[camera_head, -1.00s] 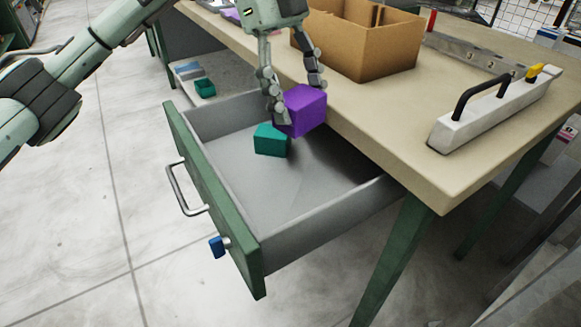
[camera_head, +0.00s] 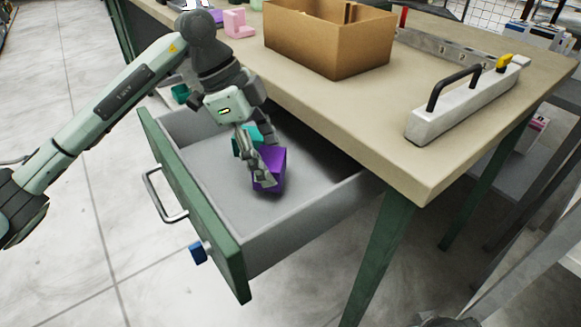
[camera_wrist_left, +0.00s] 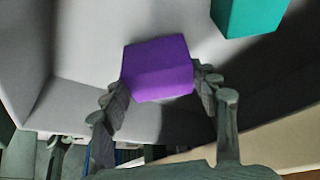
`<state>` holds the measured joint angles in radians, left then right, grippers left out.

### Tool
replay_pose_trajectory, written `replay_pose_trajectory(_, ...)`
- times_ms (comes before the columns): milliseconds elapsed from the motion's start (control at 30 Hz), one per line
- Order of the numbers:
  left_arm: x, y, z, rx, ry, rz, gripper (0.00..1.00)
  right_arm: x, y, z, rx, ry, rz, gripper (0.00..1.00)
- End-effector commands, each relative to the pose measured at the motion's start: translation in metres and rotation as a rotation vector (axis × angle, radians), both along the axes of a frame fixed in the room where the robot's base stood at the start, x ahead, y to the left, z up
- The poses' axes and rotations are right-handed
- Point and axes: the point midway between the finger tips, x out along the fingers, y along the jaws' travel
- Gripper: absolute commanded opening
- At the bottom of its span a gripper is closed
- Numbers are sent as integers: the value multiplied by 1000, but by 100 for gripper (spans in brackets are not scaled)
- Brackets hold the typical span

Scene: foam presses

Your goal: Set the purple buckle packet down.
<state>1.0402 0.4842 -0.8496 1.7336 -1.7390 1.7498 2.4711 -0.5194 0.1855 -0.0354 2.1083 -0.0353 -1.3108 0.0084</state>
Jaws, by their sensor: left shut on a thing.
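The purple buckle packet (camera_head: 273,168) is a purple block inside the open drawer (camera_head: 309,215) under the bench. My left gripper (camera_head: 262,166) is shut on it, low in the drawer. In the left wrist view the purple packet (camera_wrist_left: 158,68) sits between the two fingers of my left gripper (camera_wrist_left: 160,90). I cannot tell whether the packet touches the drawer floor. A teal block (camera_head: 241,146) lies in the drawer behind the packet, partly hidden by my gripper; it also shows in the left wrist view (camera_wrist_left: 248,14).
The bench top (camera_head: 345,112) bears a cardboard box (camera_head: 330,45), a white bar with a black handle (camera_head: 465,105) and a pink block (camera_head: 238,24). The drawer's green front (camera_head: 192,205) has a metal handle. The front part of the drawer floor is free.

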Motion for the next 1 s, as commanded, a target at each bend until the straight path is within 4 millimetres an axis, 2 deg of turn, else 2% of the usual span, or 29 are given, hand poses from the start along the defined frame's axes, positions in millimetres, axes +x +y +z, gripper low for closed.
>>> replay_pose_trajectory(167,-1,-4,-7,0,-2,-1,27,0,0,1,0,2,-1,80)
replay_pose_trajectory(333,-5,-28,-6,-2,-1,-5,27,1,2,1,7,-4,-3,80)
replay_pose_trajectory(433,-8,-43,-8,-2,1,-3,27,0,3,-8,12,4,-5,80)
replay_pose_trajectory(500,-7,-40,-18,0,1,1,27,-2,3,-16,16,14,-8,80)
replay_pose_trajectory(567,-6,-40,-20,-1,0,0,27,-4,3,-20,17,21,-9,80)
replay_pose_trajectory(800,-6,-40,-21,0,0,0,27,1,6,-17,19,8,-5,80)
replay_pose_trajectory(833,-6,-39,-21,1,0,0,61,2,5,-16,19,5,-5,80)
replay_pose_trajectory(1000,-6,-39,-21,1,0,0,80,4,4,-13,16,1,-3,80)
